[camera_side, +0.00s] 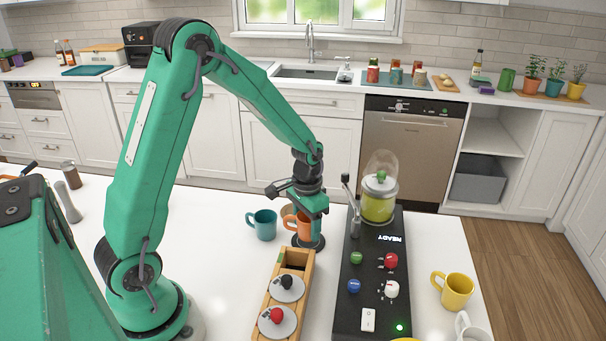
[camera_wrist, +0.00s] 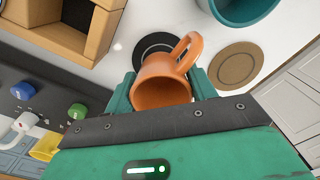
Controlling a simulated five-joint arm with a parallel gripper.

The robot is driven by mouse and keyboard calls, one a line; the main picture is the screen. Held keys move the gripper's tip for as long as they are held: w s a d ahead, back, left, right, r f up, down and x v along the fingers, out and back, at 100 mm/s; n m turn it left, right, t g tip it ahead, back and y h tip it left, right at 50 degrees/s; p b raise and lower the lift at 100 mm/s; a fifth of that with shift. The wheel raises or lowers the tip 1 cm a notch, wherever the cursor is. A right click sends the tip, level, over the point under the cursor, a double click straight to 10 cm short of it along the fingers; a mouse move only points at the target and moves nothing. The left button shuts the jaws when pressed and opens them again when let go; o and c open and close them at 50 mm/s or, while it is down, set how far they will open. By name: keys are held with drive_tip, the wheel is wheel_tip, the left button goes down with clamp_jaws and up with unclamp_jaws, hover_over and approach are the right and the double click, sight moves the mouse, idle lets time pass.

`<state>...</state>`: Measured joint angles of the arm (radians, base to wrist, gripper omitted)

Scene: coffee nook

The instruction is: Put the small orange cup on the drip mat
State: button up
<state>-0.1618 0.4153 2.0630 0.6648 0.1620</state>
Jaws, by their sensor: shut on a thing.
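The small orange cup (camera_side: 303,226) is held in my gripper (camera_side: 312,212), between its green fingers. In the wrist view the orange cup (camera_wrist: 162,92) shows its open mouth toward the camera, and its handle points up and right. The drip mat, a dark round disc (camera_side: 308,243), lies on the white counter just under the cup in the side view. In the wrist view the drip mat (camera_wrist: 147,44) shows just beyond the cup, which hides part of it. I cannot tell whether the cup touches the mat.
A teal mug (camera_side: 263,225) stands left of the cup. A round cork coaster (camera_wrist: 238,64) lies near it. A wooden box (camera_side: 267,299) with knobbed lids is in front. The black machine (camera_side: 343,275) with a lever and glass dome stands close right. A yellow mug (camera_side: 456,291) is farther right.

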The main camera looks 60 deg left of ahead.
drive_tip(key=shift+f, duration=0.75)
drive_tip(key=shift+f, duration=0.1)
drive_tip(key=o, duration=1.1)
drive_tip(key=shift+c, duration=0.2)
wheel_tip(320, 180, up, 12)
drive_tip(key=shift+r, duration=0.2)
